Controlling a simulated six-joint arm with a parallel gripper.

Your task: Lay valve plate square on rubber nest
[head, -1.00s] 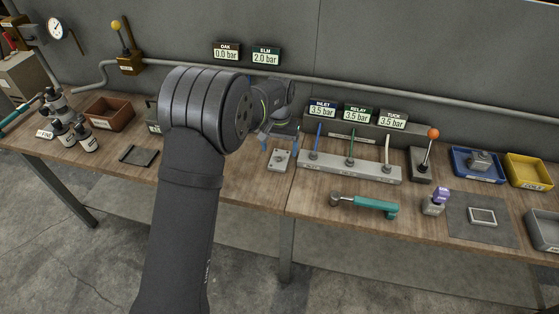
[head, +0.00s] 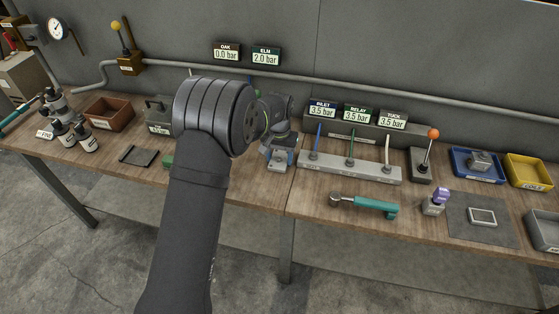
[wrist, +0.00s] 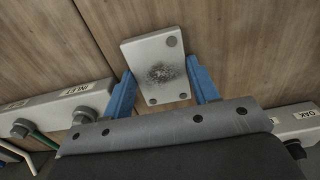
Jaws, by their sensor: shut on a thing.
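The valve plate (wrist: 152,50) is a pale metal rectangle with bolt holes and a dark speckled patch in its middle. In the wrist view it sits between the blue fingers of my gripper (wrist: 160,78), which are shut on its two sides. In the head view my gripper (head: 279,158) is down at the bench by the plate (head: 278,167), left of the hose manifold, and hides most of it. I cannot tell whether the plate still touches the bench. A dark flat pad (head: 139,156), which looks like the rubber nest, lies empty on the bench to the left.
The manifold (head: 350,168) with several hoses stands close on the right. A green-handled wrench (head: 366,205) lies in front of it. A grey mat (head: 462,224) bears a pale frame (head: 483,216). A brown bin (head: 109,114) stands behind the dark pad. Bench between pad and plate is partly hidden by my arm.

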